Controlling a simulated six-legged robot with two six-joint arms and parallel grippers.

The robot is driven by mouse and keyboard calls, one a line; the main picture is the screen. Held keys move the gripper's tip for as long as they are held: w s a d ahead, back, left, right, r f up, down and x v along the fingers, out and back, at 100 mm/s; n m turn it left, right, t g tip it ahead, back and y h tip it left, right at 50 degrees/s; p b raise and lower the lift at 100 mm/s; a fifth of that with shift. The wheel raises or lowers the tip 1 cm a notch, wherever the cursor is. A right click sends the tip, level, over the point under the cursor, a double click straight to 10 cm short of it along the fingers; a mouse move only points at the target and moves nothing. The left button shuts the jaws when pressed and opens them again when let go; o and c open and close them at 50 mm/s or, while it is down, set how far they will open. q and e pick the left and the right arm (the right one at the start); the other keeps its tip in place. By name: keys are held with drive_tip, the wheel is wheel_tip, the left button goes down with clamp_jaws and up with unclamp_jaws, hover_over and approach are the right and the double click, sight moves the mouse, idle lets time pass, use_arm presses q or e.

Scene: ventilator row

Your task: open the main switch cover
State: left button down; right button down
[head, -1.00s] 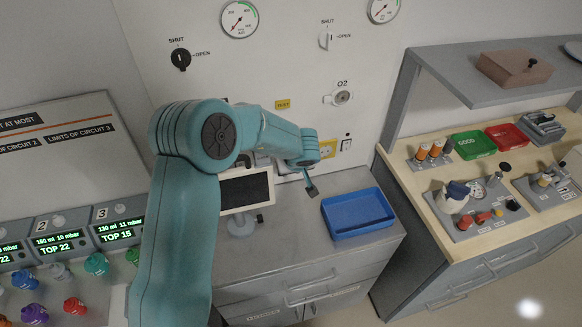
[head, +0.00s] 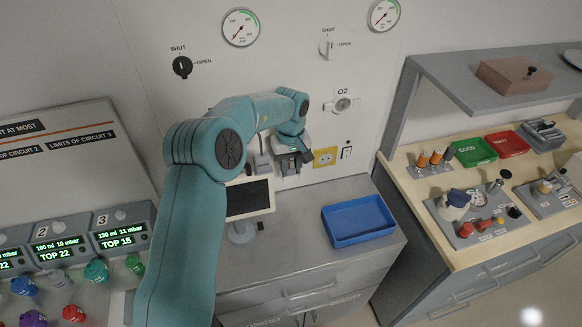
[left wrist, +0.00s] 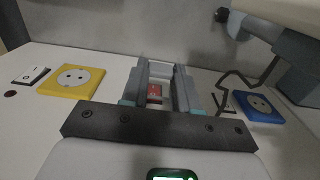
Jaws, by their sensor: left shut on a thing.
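My left gripper (head: 291,163) is at the wall, left of the yellow socket. In the left wrist view its two grey fingers (left wrist: 159,88) are closed on a light grey piece, which I take for the main switch cover (left wrist: 159,71). A small red part (left wrist: 154,91) shows between the fingers, close to the cover. The fingers hide much of the cover, so I cannot tell how far it is open. My right gripper is in neither view.
The yellow socket (head: 326,157) and a rocker switch (head: 346,151) are on the wall just right of the gripper. A blue socket (left wrist: 258,107) is on the other side. A screen (head: 249,198) stands below my arm. A blue tray (head: 357,239) lies on the counter.

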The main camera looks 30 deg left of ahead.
sight(291, 174)
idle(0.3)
use_arm(q)
drive_tip(key=c, duration=0.8)
unclamp_jaws()
drive_tip(key=shift+c, duration=0.2)
wheel_tip(291, 174, up, 16)
